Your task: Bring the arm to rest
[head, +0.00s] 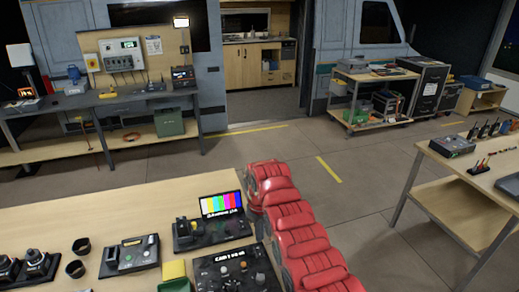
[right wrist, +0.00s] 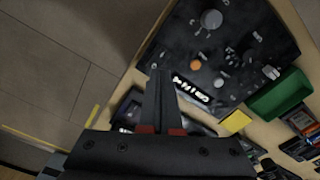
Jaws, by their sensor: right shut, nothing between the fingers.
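My right arm, red and segmented, comes in at the bottom of the head view and reaches out along the right edge of the near wooden table (head: 110,215). In the right wrist view my right gripper (right wrist: 160,74) is shut and empty. Its dark fingers lie together in front of a black control console (right wrist: 225,45) with knobs and a lit label. I cannot tell the gap between fingertips and console. This console also shows in the head view (head: 236,270), left of the arm. My left gripper is in neither view.
A colour-bar monitor (head: 221,205) stands near the arm. A yellow pad (right wrist: 236,122) and a green bin (right wrist: 280,95) sit beside the console. A second table (head: 470,190) stands at the right, a workbench (head: 100,98) at the back left. Open floor (head: 300,165) lies between.

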